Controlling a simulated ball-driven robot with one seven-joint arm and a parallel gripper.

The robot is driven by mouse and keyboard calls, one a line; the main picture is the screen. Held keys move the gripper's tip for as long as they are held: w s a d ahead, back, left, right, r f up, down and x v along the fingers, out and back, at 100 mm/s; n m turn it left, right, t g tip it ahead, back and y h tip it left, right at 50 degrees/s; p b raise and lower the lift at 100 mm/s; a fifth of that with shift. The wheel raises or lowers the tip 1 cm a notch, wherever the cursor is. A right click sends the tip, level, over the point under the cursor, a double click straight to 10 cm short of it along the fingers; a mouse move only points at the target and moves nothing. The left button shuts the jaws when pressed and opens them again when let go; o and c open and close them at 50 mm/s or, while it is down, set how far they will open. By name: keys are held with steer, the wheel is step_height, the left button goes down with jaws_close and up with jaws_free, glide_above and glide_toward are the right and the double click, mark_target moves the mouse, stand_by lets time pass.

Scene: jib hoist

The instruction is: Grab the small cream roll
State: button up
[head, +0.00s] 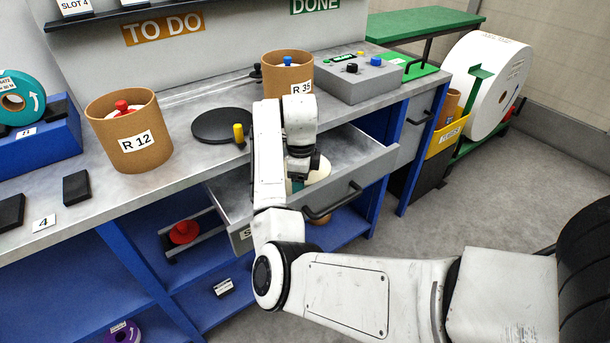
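A cream round thing (320,169), which looks like the small cream roll, lies inside the open drawer (360,150). My arm and gripper cover much of it. A bit of teal shows just below my gripper, and I cannot tell what it belongs to. My gripper (299,172) points down into the drawer over the left part of the cream roll. Its fingers are mostly hidden by my wrist, so I cannot tell whether they are open or touch the roll.
Cork-coloured tubs labelled R 12 (128,137) and R 35 (286,72) stand on the bench, with a black disc (222,126) between them. A grey control box (358,80) is behind the drawer. A large white roll (487,85) stands at right.

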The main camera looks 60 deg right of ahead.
jaws_close()
steer(key=shift+r, duration=0.1)
stand_by(0.3)
steer(key=shift+r, duration=0.1)
